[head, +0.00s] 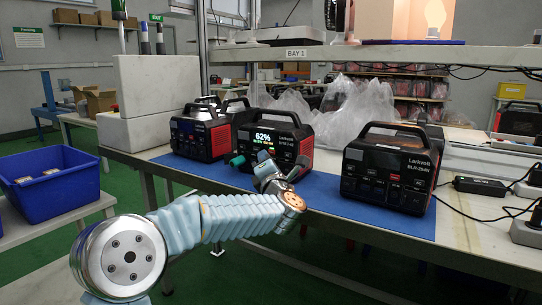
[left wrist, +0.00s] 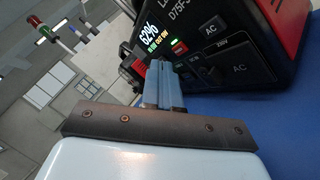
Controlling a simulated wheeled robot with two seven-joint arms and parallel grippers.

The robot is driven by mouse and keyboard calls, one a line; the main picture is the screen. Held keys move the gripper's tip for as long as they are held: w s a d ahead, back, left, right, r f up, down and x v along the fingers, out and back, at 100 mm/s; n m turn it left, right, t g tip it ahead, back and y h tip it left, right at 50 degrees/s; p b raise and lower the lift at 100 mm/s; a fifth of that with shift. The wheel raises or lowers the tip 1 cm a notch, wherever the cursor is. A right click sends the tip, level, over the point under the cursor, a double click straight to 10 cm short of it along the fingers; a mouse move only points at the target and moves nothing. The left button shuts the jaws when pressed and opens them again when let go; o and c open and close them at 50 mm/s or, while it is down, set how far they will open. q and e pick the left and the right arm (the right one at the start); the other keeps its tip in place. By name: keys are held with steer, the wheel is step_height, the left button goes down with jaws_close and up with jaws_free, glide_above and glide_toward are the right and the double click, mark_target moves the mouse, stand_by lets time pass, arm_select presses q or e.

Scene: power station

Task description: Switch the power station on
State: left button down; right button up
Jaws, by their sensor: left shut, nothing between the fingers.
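Three black power stations stand on the blue mat (head: 330,208). The middle one (head: 305,152), with red sides, has a lit display (head: 265,139) reading 62%. The left one (head: 220,142) is also black and red; the right one (head: 418,170) is black, with no lit display that I can make out. My left gripper (head: 263,163) is at the front of the middle station. In the left wrist view, its blue fingers (left wrist: 163,85) are together and empty, close to that station's panel (left wrist: 222,50), just below the display. I cannot tell whether they touch it. My right gripper is not in view.
A shelf (head: 400,55) runs above the bench. Clear plastic bags (head: 365,103) lie behind the stations. White blocks (head: 150,95) stand at left. A black adapter (head: 480,186) and cables lie at right. A blue bin (head: 50,185) stands far left.

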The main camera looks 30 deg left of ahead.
arm_select(q)
steer(key=shift+s+f, duration=0.1)
steer(key=shift+s, duration=0.05)
steer(key=s+b, duration=0.5)
steer(key=shift+s+a, duration=0.2)
steer(key=shift+s, duration=0.15)
stand_by(0.5)
